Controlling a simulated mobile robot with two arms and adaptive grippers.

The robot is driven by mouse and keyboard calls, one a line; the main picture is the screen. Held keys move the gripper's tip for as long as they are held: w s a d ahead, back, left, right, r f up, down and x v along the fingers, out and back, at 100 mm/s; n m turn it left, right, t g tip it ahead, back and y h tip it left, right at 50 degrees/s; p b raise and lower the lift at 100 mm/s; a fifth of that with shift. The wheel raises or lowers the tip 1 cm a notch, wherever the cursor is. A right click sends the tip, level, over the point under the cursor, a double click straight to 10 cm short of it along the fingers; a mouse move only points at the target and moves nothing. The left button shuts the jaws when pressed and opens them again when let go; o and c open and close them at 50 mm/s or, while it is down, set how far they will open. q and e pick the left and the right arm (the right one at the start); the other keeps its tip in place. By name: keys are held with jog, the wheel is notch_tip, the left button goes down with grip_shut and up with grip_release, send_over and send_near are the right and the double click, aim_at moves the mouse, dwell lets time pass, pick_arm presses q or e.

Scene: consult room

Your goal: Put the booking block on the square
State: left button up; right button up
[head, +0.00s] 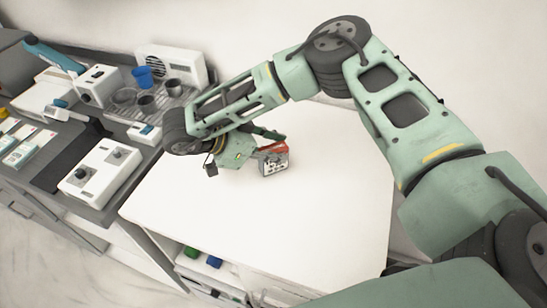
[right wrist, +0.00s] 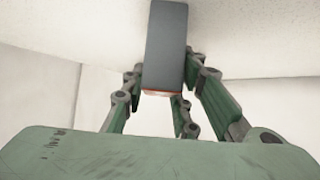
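The booking block (head: 275,162) appears as a small block with a red top and a black-and-white patterned face, at the middle of the white tabletop (head: 335,195). In the right wrist view it is a grey slab (right wrist: 165,45) with a reddish lower edge, between the fingers. My right gripper (head: 268,145) has its fingers on both sides of the block and looks shut on it. The arm hides part of the block's surroundings. I cannot tell whether the block touches the table. I see no marked square on the bare part of the tabletop. My left gripper is not in view.
A dark counter at left holds a white device (head: 100,178), a blue cup (head: 143,76), grey cups and other equipment. A shelf under the table's front edge holds green (head: 191,252) and blue (head: 214,262) items. The tabletop around the block is clear.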

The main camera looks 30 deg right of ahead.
grip_shut()
jog(key=shift+r, duration=0.15)
